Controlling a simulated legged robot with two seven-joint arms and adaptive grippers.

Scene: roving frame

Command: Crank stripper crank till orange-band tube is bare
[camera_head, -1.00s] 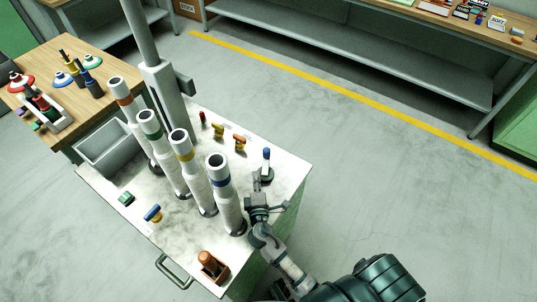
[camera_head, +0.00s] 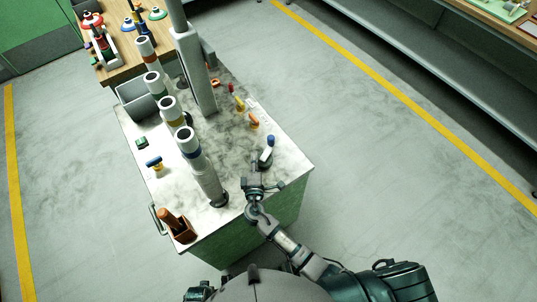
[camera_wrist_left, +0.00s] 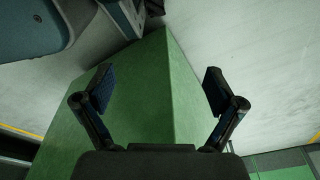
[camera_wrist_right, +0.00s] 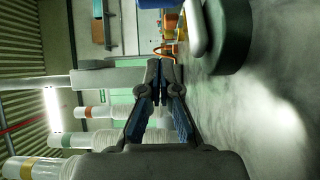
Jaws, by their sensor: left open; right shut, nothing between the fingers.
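The orange-band tube (camera_head: 147,51) is a white upright cylinder, farthest in a row on the cart top; it shows sideways in the right wrist view (camera_wrist_right: 98,111). A small device with a blue knob (camera_head: 270,141) and dark round base stands near the cart's right edge. I cannot tell for sure which part is the stripper crank. My right gripper (camera_head: 254,178) is shut and empty, just in front of that device; its fingers (camera_wrist_right: 157,82) point past a dark round base (camera_wrist_right: 233,38). My left gripper (camera_wrist_left: 160,88) is open and empty before the cart's green side.
Tubes with green (camera_head: 154,84), yellow (camera_head: 171,112) and blue bands (camera_head: 195,155) stand in the row. A grey bin (camera_head: 135,100), a brown block (camera_head: 178,225) and small coloured pieces sit around. Floor to the right is clear.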

